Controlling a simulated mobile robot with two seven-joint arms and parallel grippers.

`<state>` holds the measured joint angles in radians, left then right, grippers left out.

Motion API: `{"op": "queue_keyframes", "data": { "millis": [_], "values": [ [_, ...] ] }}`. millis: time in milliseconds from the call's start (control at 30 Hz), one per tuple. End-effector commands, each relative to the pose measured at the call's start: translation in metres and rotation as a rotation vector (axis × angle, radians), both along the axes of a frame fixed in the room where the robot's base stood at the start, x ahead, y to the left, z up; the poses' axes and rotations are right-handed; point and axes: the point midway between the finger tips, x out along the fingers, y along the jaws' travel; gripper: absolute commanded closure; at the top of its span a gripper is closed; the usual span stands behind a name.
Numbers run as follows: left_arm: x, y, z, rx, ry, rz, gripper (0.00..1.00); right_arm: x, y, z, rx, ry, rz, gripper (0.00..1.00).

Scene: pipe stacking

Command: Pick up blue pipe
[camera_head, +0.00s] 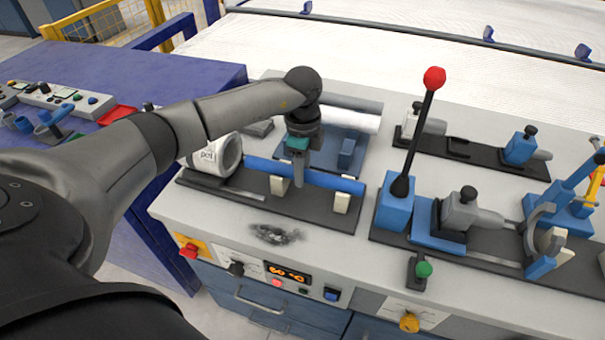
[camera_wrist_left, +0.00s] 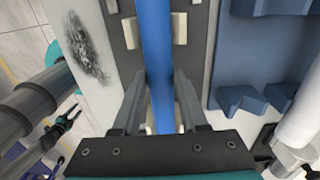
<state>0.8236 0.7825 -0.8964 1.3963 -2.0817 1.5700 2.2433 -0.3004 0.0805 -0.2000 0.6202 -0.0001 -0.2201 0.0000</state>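The blue pipe (camera_head: 330,180) lies level across cream supports (camera_head: 342,202) on a dark base plate on the bench. My left gripper (camera_head: 299,178) reaches down over the middle of the pipe. In the left wrist view, the pipe (camera_wrist_left: 157,40) runs between the two spread fingers of the left gripper (camera_wrist_left: 159,85), with a gap visible on each side. The fingers hide part of the pipe in the head view. Whether either finger touches it cannot be told.
A white printed cylinder (camera_head: 212,157) stands by the pipe's left end. A blue holder (camera_head: 346,153) and a pale pipe (camera_head: 350,117) lie behind. A red-knobbed lever (camera_head: 433,80) rises to the right. The bench front beside a dark smudge (camera_head: 275,234) is clear.

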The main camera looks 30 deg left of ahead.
Motion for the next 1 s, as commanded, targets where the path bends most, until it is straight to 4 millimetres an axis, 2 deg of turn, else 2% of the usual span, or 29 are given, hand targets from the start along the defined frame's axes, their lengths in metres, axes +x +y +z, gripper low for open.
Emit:
{"op": "queue_keyframes", "data": {
  "millis": [33, 367, 767, 1000],
  "values": [
    [0.0, 0.0, 0.0, 0.0, 0.0, 0.0, 0.64, 0.0, 0.0, 0.0, 0.0, 0.0, 0.0, 0.5],
    [0.0, 0.0, 0.0, 0.0, 0.0, 0.0, 1.0, 0.0, 0.0, 0.0, 0.0, 0.0, 0.0, 0.5],
    [0.0, 0.0, 0.001, 0.0, -0.001, 0.0, 1.0, 0.0, 0.0, 0.0, 0.0, 0.0, 0.0, 0.5],
    [0.001, 0.001, 0.019, 0.0, -0.003, 0.0, 1.0, 0.0, 0.0, 0.004, 0.0, 0.0, 0.0, 0.5]
  ]
}}
